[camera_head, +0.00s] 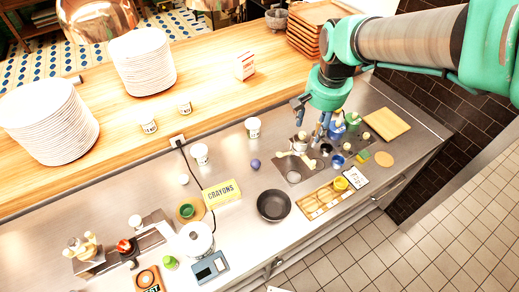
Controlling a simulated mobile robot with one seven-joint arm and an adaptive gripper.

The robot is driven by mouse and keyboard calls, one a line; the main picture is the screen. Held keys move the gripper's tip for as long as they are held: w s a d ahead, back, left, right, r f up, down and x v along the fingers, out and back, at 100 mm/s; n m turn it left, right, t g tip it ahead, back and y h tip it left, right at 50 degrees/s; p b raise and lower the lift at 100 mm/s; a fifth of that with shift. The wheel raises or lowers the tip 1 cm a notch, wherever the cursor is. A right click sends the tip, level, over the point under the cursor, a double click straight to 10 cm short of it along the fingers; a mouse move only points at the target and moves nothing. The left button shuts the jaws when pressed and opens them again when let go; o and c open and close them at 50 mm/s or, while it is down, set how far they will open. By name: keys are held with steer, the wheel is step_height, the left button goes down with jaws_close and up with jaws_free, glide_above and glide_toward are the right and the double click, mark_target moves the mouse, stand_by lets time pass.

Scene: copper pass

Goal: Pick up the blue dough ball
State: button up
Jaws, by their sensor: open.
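A small blue-purple ball (255,163), which looks like the blue dough ball, rests on the steel counter (235,245) near the middle of the view. It sits between a white cup on its left and the steel sink area on its right. My gripper (310,130) hangs down from the teal arm at the upper right, to the right of the ball and apart from it. Its fingers are open over the cluttered part of the counter. I see nothing held in it.
A black pan (273,205) and a yellow crayons box (221,194) lie in front of the ball. White cups (200,153) (253,127) stand behind it. Several small items crowd the counter under my gripper. Plate stacks (142,62) stand on the raised wooden shelf (215,105).

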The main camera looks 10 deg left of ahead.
steer(key=w+a+f+g, duration=0.1)
steer(key=w+a+f, duration=0.3)
steer(key=a+f, duration=0.5)
steer(key=g+p, duration=0.1)
glide_above(255, 161)
step_height(255, 161, down, 9)
steer(key=shift+r+h, duration=0.15)
steer(key=shift+h, duration=0.25)
steer(key=shift+f, duration=4.25)
steer(key=shift+f+b, duration=0.1)
steer(key=shift+b, duration=0.2)
steer(key=shift+d+f+b, duration=0.1)
steer(key=shift+f+b, duration=0.2)
steer(key=shift+f, duration=2.25)
steer(key=c, duration=1.2)
